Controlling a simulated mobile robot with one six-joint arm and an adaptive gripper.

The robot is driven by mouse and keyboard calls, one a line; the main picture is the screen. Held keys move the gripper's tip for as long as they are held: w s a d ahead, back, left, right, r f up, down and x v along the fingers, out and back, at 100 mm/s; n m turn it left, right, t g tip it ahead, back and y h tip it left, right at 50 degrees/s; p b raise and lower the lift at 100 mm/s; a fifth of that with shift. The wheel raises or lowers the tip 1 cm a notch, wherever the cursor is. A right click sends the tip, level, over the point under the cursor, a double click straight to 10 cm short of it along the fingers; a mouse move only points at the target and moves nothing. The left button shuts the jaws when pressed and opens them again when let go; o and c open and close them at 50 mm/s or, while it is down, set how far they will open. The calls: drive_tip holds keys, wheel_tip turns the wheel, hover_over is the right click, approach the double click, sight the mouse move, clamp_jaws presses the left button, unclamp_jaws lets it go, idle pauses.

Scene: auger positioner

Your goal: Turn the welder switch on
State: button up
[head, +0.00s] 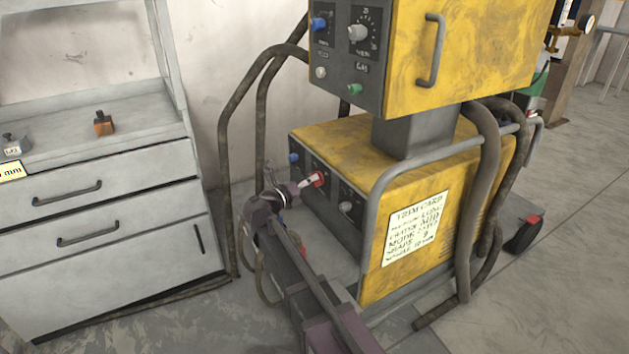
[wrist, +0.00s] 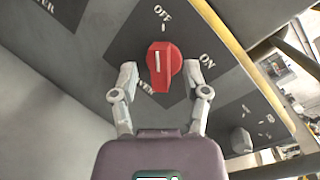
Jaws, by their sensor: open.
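The welder switch is a red rotary knob (wrist: 160,64) on the dark front panel (wrist: 115,35) of the yellow welder (head: 425,180). In the wrist view its white mark lies up toward the OFF label, with the ON label to its right. In the head view the red knob (head: 318,178) shows just past my fingertips. My gripper (wrist: 163,82) is open, with one finger on each side of the knob. I see gaps between the fingers and the knob, and cannot tell whether either touches. In the head view my gripper (head: 300,186) reaches toward the welder's lower front panel.
A grey knob (wrist: 241,140) sits lower right on the same panel. An upper yellow unit (head: 465,50) stands above the welder. Thick hoses (head: 482,170) and a grey tube frame flank it. A grey drawer cabinet (head: 90,215) stands left, with an orange block (head: 103,124) on top.

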drive_tip(key=shift+w+d, duration=0.4)
drive_tip(key=shift+w, duration=0.05)
